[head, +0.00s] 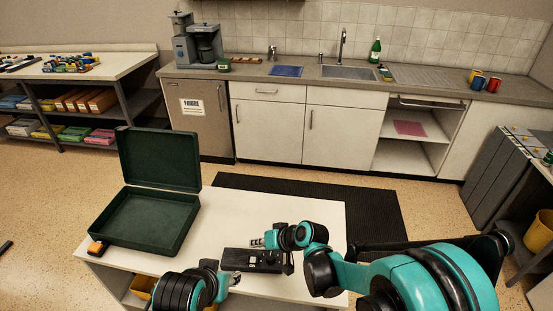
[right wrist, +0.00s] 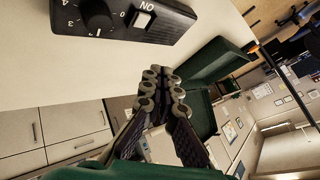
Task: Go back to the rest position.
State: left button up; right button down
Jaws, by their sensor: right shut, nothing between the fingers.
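My right gripper (head: 257,241) reaches in from the right above the white table (head: 300,205). Its fingers point left, just behind a black control box (head: 238,257). In the right wrist view my right gripper's fingers (right wrist: 163,85) are together with nothing between them. The box shows there too, with a numbered knob and an ON switch (right wrist: 142,18). My left gripper (head: 233,279) is low at the table's front edge, left of the box; its fingers are too small to tell whether they are open.
An open, empty-looking green case (head: 160,165) stands on the table's left, with a small orange-and-black object (head: 97,248) beside it. A dark mat (head: 310,190) lies behind the table. The counter (head: 320,85) with sink stands farther back. Grey cabinets (head: 495,165) are at right.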

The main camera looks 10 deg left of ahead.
jog(key=s+d+r+m+t+h, duration=0.1)
jog(key=s+d+r+h, duration=0.15)
jog(key=d+r, duration=0.45)
jog(key=s+d+r+m+t+h, duration=0.15)
jog(key=s+d, duration=0.25)
jog(key=d, duration=0.7)
jog(key=s+d+r+m+h, duration=0.1)
jog(key=s+d+h, duration=0.3)
jog(key=s+d, duration=0.6)
jog(key=d+r, duration=0.1)
jog(key=d, duration=0.2)
jog(key=shift+s+d+t, duration=0.15)
jog(key=shift+s+t, duration=0.15)
jog(key=shift+t, duration=0.05)
